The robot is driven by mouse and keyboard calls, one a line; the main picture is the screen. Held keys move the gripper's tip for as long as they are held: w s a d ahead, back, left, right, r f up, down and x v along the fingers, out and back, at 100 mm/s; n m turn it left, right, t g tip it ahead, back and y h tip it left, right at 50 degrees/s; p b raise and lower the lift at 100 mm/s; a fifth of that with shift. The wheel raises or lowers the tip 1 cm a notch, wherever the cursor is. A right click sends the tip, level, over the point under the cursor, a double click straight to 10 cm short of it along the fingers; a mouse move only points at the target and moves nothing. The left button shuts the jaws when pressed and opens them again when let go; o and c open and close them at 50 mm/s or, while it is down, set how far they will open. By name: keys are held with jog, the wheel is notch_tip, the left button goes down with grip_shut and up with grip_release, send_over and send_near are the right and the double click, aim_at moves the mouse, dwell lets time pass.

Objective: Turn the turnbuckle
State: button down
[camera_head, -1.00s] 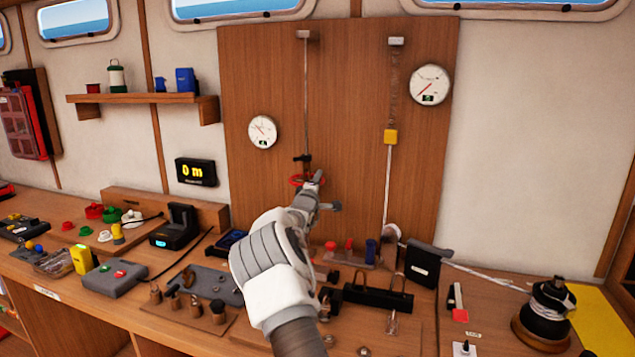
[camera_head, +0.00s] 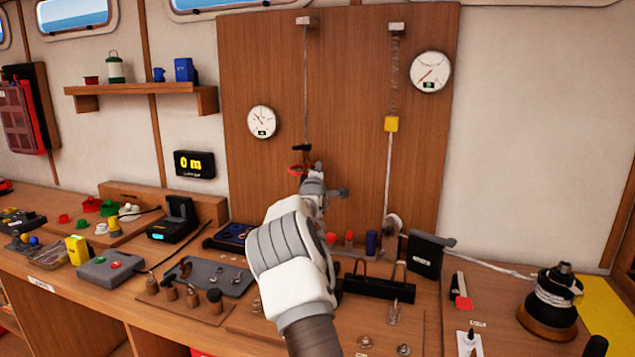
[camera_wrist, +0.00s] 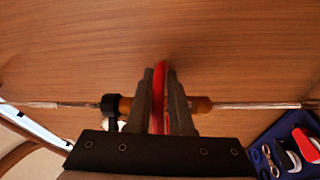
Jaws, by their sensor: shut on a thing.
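The turnbuckle is on a thin vertical line on the wooden board, with a red wheel (camera_head: 295,170) and a black collar (camera_head: 301,147) above it. My gripper (camera_head: 316,172) is at the wheel and hides most of it in the head view. In the wrist view, my gripper (camera_wrist: 160,101) is shut on the red wheel (camera_wrist: 159,82), seen edge-on between the two fingers. The turnbuckle's orange-brown body (camera_wrist: 204,104) shows on the right and its black collar (camera_wrist: 109,105) on the left.
A round gauge (camera_head: 262,121) hangs left of the line. Another gauge (camera_head: 430,72) and a line with a yellow block (camera_head: 391,124) are to the right. A black-handled rack (camera_head: 378,287) and a winch (camera_head: 551,298) stand on the crowded bench below.

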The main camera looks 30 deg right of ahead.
jog(key=shift+w+d+r+n+t+y+p, duration=0.25)
jog(key=shift+w+d+n+t+y+p, duration=0.25)
jog(key=shift+n+y+p, duration=1.45)
jog(key=shift+w+d+r+n+t+y+p, duration=0.25)
jog(key=shift+n+t+y+p, duration=0.5)
jog(key=shift+y+p, duration=1.25)
jog(key=shift+w+d+r+n+t+y+p, duration=0.2)
jog(key=shift+w+d+n+t+y+p, duration=0.25)
jog(key=shift+n+y+p, duration=1.65)
jog(key=shift+a+f+m+y+b, duration=0.2)
jog(key=shift+m+y+b, duration=0.2)
jog(key=shift+y+b, duration=0.45)
jog(key=shift+w+a+y, duration=0.1)
jog(key=shift+a+y, duration=0.3)
jog(key=shift+a, duration=0.05)
jog(key=c, duration=0.9)
grip_release()
jog(key=shift+a+n, duration=0.2)
jog(key=shift+n, duration=0.1)
jog(key=shift+d+f, duration=0.15)
jog(key=shift+f, duration=0.15)
